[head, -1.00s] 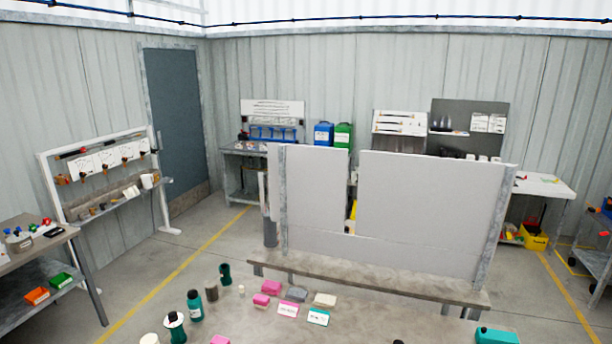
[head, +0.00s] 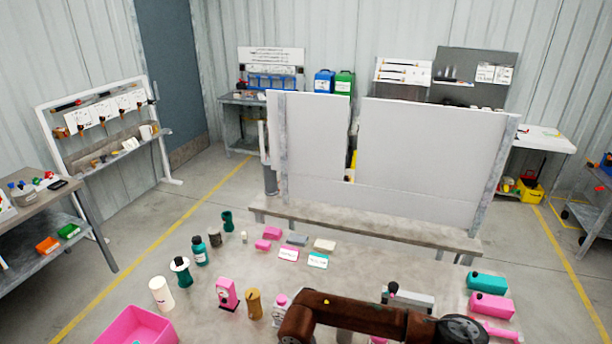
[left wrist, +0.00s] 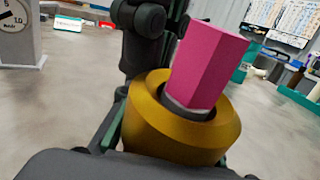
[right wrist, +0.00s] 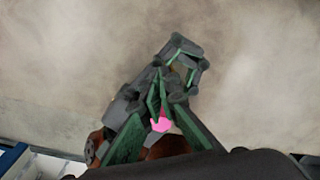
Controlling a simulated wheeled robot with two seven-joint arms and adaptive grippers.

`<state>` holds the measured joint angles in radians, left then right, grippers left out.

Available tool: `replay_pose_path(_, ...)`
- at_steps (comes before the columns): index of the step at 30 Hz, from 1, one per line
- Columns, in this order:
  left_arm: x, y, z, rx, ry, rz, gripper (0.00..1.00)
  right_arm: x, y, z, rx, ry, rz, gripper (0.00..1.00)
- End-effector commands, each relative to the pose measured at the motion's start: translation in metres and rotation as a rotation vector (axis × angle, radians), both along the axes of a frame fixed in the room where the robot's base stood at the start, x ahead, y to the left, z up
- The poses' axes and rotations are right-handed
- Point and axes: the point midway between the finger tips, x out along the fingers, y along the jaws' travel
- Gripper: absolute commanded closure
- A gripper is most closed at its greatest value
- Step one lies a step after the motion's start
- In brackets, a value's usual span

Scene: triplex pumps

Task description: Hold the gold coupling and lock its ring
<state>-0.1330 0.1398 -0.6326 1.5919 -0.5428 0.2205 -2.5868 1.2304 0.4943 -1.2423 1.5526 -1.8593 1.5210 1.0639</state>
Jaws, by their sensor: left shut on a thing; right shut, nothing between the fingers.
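The gold coupling (left wrist: 150,125) is a thick ring with a sloped rim in the left wrist view. A pink six-sided piece (left wrist: 205,65) stands up out of its dark opening. My left gripper (left wrist: 168,142) is shut on the coupling, with its fingers partly hidden behind it. My right gripper (right wrist: 160,88) is shut and empty in the right wrist view. A small pink part (right wrist: 160,124) shows behind its fingers. I cannot tell from this view how far apart the two are. The head view does not clearly show either gripper.
On the table stand a gold waisted piece (head: 254,303), a pink device (head: 227,293), a white cylinder (head: 161,294) and a pink bin (head: 137,325). Teal (head: 487,281) and pink (head: 490,306) blocks lie at the right. A grey panel (head: 430,150) rises behind. The table's middle is mostly clear.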

Motion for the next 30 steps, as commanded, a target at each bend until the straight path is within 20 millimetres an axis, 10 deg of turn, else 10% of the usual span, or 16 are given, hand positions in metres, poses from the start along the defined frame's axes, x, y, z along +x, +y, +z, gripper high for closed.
replay_pose_path(30,0.002,-0.002,0.003,-0.003,-0.004,-0.001,1.00,-0.012,0.019,-0.001,0.010,0.014,0.012,1.00)
